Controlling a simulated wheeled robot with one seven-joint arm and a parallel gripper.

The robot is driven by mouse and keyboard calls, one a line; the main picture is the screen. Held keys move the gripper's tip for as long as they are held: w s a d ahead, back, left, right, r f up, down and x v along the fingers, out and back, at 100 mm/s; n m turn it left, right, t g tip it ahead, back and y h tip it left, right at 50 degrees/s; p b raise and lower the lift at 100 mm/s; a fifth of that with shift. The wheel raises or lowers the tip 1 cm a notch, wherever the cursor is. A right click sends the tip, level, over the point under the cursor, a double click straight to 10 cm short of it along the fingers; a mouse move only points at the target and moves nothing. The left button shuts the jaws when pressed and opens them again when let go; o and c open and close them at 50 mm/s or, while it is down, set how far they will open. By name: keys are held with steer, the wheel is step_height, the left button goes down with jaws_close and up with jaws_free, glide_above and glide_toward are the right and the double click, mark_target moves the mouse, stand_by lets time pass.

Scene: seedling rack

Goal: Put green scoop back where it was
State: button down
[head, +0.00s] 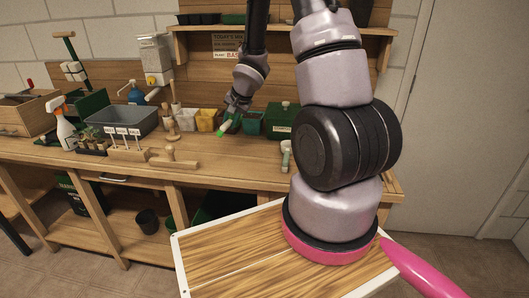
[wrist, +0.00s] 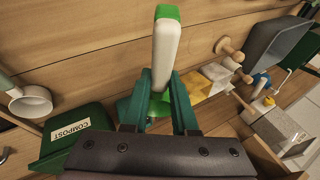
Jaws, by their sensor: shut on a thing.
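The green scoop (wrist: 165,42) shows in the wrist view as a pale handle with a bright green end, standing out past my fingertips. My gripper (wrist: 160,82) is shut on it, one dark green finger on each side. In the head view my gripper (head: 233,112) is above the back part of the workbench, and the scoop's bright green end (head: 223,128) points down and left from it. The rest of the scoop is partly hidden by my fingers. I cannot tell whether its tip touches the bench.
Bare wood lies in front of my gripper.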

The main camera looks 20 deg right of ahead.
steer(key=shift+d+r+n+g, duration=0.3)
steer(key=shift+r+n, duration=0.1)
steer(key=shift+n, duration=0.5)
steer(key=shift+s+d+r+n, duration=0.1)
steer(key=shift+d+r+n, duration=0.1)
steer(key=shift+n, duration=0.4)
steer(key=d+r+n+h, duration=0.1)
steer(key=d+r+n, duration=0.1)
steer(key=d+n, duration=0.35)
steer(key=d+r+n, duration=0.3)
steer(key=d, duration=0.5)
steer(key=shift+m+g, duration=0.25)
steer(key=shift+g, duration=0.05)
steer(key=f, duration=1.2)
steer(key=s+f, duration=0.1)
steer(key=f, duration=0.5)
steer(key=shift+d, duration=0.1)
